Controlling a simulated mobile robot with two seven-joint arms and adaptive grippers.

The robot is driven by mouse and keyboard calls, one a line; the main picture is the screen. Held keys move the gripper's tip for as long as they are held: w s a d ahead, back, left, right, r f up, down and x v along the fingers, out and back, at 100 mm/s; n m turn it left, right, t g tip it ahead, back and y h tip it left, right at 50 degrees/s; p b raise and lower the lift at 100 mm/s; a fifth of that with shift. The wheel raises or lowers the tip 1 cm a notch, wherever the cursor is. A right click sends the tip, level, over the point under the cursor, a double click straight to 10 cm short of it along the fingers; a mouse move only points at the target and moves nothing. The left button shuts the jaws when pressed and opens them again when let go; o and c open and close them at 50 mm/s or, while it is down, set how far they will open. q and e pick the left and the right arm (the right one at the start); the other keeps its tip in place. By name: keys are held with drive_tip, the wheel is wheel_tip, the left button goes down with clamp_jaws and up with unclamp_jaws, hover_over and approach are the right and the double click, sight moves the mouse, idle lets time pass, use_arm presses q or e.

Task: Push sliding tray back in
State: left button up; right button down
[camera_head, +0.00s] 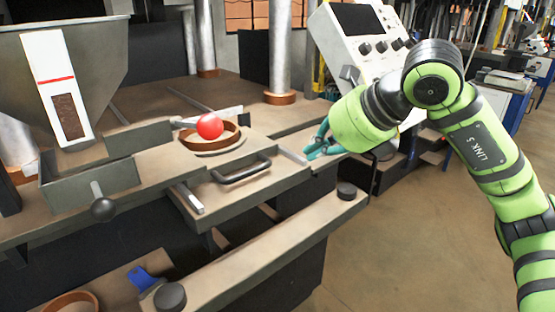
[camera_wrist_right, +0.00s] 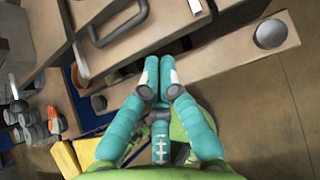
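The sliding tray (camera_head: 282,172) is a flat brown plate on the machine bench. It sticks out toward the front, and metal rails show at its sides. A dark bar handle (camera_head: 242,171) lies along its front; the handle also shows at the upper left of the right wrist view (camera_wrist_right: 112,36). My right gripper (camera_head: 315,149), with teal fingers, is to the right of the tray, apart from the handle. In the right wrist view its fingers (camera_wrist_right: 159,64) are together with nothing visible between them. My left gripper is not in view.
A grey hopper (camera_head: 75,70) and a lever with a black knob (camera_head: 103,209) stand left of the tray. A front beam with round black end caps (camera_head: 346,190) runs below it. A control panel (camera_head: 362,40) stands behind my right arm. Floor at right is clear.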

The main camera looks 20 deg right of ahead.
drive_tip(key=d, duration=0.1)
drive_tip(key=p, duration=0.2)
approach(279, 164)
drive_tip(key=shift+t+h, duration=0.3)
drive_tip(key=x, duration=0.5)
drive_tip(key=shift+s+a+f, duration=0.15)
drive_tip(key=shift+s+f, duration=0.15)
drive_tip(key=shift+s, duration=0.05)
drive_tip(key=w, duration=0.1)
drive_tip(key=w+a+p, duration=0.1)
drive_tip(key=w, duration=0.1)
drive_tip(key=shift+r, duration=0.1)
drive_tip(key=shift+w+a, duration=0.15)
drive_tip(key=shift+w, duration=0.2)
